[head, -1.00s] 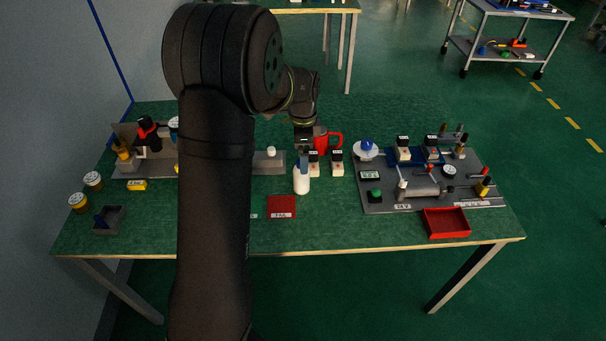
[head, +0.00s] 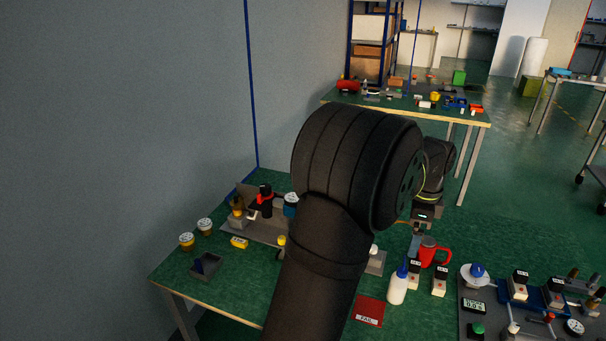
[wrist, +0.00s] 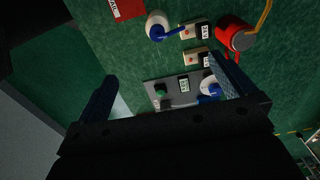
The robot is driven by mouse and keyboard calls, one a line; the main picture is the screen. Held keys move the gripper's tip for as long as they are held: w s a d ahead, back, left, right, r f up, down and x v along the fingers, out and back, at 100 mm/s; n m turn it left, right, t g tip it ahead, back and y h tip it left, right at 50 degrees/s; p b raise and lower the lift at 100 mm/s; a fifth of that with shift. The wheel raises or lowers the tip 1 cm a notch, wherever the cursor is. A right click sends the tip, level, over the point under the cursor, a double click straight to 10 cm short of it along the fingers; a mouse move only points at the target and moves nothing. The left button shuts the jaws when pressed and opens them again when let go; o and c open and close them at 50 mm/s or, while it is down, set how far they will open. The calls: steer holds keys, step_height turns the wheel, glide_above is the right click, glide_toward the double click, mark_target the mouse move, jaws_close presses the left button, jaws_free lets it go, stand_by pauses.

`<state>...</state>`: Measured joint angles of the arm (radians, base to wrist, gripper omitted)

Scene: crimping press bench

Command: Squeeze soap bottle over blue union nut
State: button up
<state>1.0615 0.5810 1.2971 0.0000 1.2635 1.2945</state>
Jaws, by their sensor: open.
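The soap bottle (head: 397,289), white with a blue nozzle, stands upright on the green bench beside the red FAIL mat. In the wrist view the bottle (wrist: 157,22) is at the top, its nozzle pointing right. A blue rounded part, perhaps the union nut (head: 477,269), sits on a white round dish (head: 473,283) at the grey board's left corner. It also shows in the wrist view (wrist: 215,90), partly behind a finger. My gripper (wrist: 164,68) is open and empty, its fingers wide apart. In the head view it is behind the bottle, close to the red mug, apart from the bottle.
The red mug (head: 430,251) and two labelled white blocks (head: 439,281) stand close right of the bottle. The red FAIL mat (head: 369,311) lies flat at its left. The grey board (head: 493,323) carries a display, green button and several fittings. Another bench is behind.

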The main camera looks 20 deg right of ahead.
steer(key=c, duration=0.6)
steer(key=shift+c, duration=0.2)
steer(key=shift+f, duration=0.1)
